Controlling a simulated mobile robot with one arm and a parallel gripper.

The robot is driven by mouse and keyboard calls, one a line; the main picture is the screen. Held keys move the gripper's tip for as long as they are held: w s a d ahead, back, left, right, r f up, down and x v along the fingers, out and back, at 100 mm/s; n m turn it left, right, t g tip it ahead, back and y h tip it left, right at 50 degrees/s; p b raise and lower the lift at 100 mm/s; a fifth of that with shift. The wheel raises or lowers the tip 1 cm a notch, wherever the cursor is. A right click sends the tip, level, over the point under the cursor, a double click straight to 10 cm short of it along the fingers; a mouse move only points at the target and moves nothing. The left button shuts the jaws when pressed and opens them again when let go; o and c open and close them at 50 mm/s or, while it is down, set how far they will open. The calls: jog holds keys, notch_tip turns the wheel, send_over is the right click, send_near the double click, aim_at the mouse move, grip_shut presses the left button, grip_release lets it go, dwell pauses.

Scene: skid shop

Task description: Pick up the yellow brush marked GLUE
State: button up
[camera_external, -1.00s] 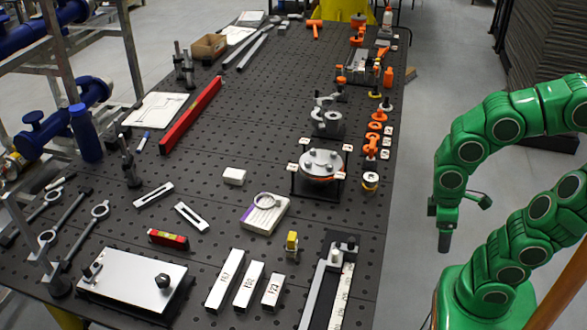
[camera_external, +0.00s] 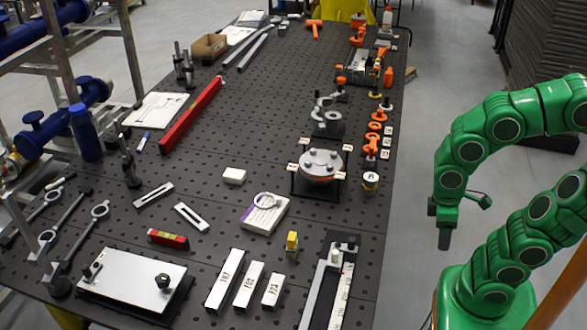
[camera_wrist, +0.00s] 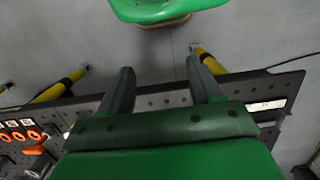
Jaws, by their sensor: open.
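No brush with a readable GLUE mark can be made out in either view. A small yellow upright object (camera_external: 291,242) stands on the near part of the table, right of centre; I cannot tell whether it is the brush. My gripper (camera_external: 445,238) hangs pointing down, off the right side of the table and apart from everything on it. In the wrist view my gripper (camera_wrist: 158,82) is open, its two dark fingers apart with nothing between them.
The dark perforated table (camera_external: 275,110) holds a white notepad (camera_external: 266,216), numbered bars (camera_external: 248,286), a red level (camera_external: 192,115) and a round flange (camera_external: 321,164). Orange clamps (camera_external: 372,145) line its right edge. Grey floor (camera_external: 412,200) lies between the table and my arm.

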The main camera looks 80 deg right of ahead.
jog(key=w+a+m+y, duration=0.3)
jog(key=w+a+y, duration=0.15)
jog(key=w, duration=0.45)
jog(key=m+t+y, duration=0.5)
jog(key=m+y, duration=0.3)
jog(key=m, duration=0.7)
send_near(289, 245)
jog(key=shift+s+a+f, duration=0.1)
jog(key=shift+a+f, duration=0.1)
jog(key=shift+a, duration=0.3)
jog(key=shift+s+a+f, duration=0.1)
jog(key=shift+a+f, duration=0.1)
jog(key=shift+a, duration=0.3)
jog(key=shift+w+x, duration=0.25)
jog(key=shift+x, duration=1.7)
jog(key=shift+w+x, duration=0.2)
jog(key=shift+x, duration=1.7)
jog(key=shift+d, duration=0.15)
grip_shut()
